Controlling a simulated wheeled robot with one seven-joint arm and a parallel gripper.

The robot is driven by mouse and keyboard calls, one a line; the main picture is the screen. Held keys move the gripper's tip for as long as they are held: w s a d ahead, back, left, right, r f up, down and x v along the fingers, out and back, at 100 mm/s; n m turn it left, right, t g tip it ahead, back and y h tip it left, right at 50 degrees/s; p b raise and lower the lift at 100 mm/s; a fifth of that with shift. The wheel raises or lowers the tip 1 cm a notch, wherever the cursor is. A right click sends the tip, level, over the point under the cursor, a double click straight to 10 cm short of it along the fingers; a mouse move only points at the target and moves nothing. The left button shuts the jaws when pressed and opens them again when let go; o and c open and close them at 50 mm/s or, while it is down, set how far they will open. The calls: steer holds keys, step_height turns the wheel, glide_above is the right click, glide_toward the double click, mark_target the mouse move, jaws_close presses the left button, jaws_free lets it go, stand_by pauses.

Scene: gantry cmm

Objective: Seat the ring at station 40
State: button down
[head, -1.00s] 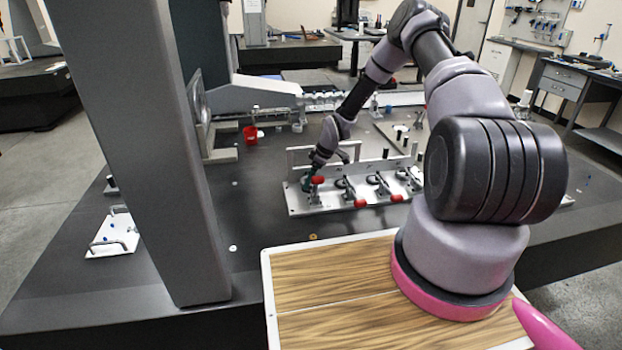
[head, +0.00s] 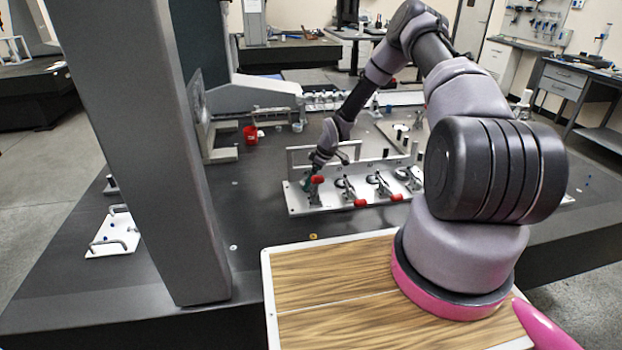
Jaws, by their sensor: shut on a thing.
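My gripper (head: 309,180) is small in the head view, low over the left end of a pale fixture plate (head: 301,205). Its jaws are shut, but the ring between them is too small and hidden to make out clearly. The red-handled clamp (head: 317,180) at this left end stands with its handle raised, right beside my gripper. I cannot tell whether the two touch. The other clamps along the plate have lowered red handles (head: 360,203), with dark round parts (head: 341,184) behind them. No station numbers are readable.
A thick grey column (head: 150,150) rises at the left of the dark table (head: 260,225). An upright pale rail (head: 385,165) runs behind the clamps. A red cup (head: 250,134) stands farther back. A white plate with handles (head: 113,235) lies at the left. Table before the fixture is mostly clear.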

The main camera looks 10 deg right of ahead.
steer(key=shift+f, duration=0.25)
jaws_free()
steer(key=s+d+r+m+t+h, duration=0.15)
steer(key=s+r, duration=0.35)
steer(key=r, duration=0.9)
steer(key=s+d+r+m+h, duration=0.1)
steer(key=s+d+r+m, duration=0.25)
steer(key=r, duration=1.05)
steer(key=s+d+r+m+h, duration=0.15)
steer(key=s+r, duration=0.45)
steer(key=r, duration=0.8)
steer(key=s+r+m+t, duration=0.1)
steer(key=s+r+m, duration=0.2)
steer(key=s, duration=0.4)
steer(key=s+a+r+m+t+y, duration=0.1)
steer(key=s+r+m, duration=0.2)
steer(key=s+r, duration=0.3)
steer(key=s+r+m+t+y, duration=0.1)
steer(key=s+r+m, duration=0.2)
steer(key=s, duration=0.7)
step_height(320, 180, up, 2)
steer(key=shift+s+a+m, duration=0.15)
steer(key=shift+s+m, duration=0.05)
steer(key=shift+m, duration=0.15)
